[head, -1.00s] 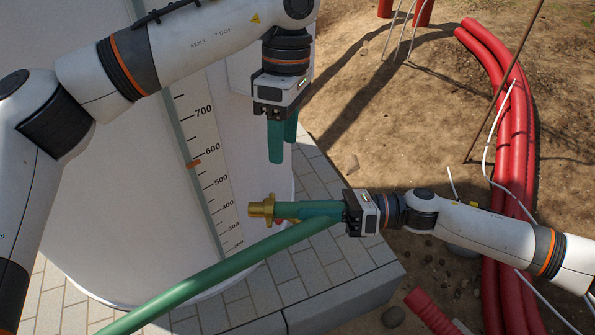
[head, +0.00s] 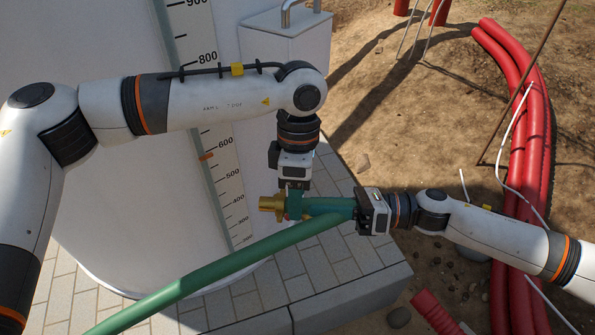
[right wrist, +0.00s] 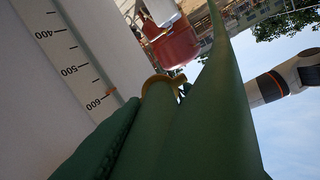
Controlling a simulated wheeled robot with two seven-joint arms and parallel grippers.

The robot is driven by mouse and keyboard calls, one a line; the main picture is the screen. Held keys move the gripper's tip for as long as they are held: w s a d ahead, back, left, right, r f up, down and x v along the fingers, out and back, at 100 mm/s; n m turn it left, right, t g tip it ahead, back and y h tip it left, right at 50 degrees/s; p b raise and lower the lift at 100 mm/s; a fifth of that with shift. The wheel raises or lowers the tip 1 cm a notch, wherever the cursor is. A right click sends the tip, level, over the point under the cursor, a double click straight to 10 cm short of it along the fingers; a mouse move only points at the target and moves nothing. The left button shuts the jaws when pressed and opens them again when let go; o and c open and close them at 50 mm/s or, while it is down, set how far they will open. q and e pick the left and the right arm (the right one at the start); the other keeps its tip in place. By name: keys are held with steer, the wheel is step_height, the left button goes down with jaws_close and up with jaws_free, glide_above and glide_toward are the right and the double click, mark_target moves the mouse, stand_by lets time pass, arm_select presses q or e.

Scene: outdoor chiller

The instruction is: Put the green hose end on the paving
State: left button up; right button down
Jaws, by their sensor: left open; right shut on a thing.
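The green hose (head: 215,268) runs up from the bottom left to my right gripper, and its end carries a brass fitting (head: 271,204). My right gripper (head: 328,207) is shut on the hose near this end and holds it above the paving (head: 255,298). My left gripper (head: 295,207) points down beside the brass fitting, its open fingers overlapping the hose end in the head view. I cannot tell whether they touch it. In the right wrist view the green hose (right wrist: 215,110) fills the middle, with the brass fitting (right wrist: 155,84) partly hidden.
A white tank (head: 110,210) with a level scale (head: 222,165) stands at the left. A pale box (head: 285,42) with a metal handle is behind my left arm. Red pipes (head: 520,180) lie on bare soil at the right. Paving around the tank's foot is clear.

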arm_select(q)
steer(key=shift+s+f, duration=0.1)
steer(key=shift+f, duration=0.35)
jaws_close()
arm_select(e)
steer(key=c, duration=1.1)
jaws_free()
steer(key=shift+o, duration=0.2)
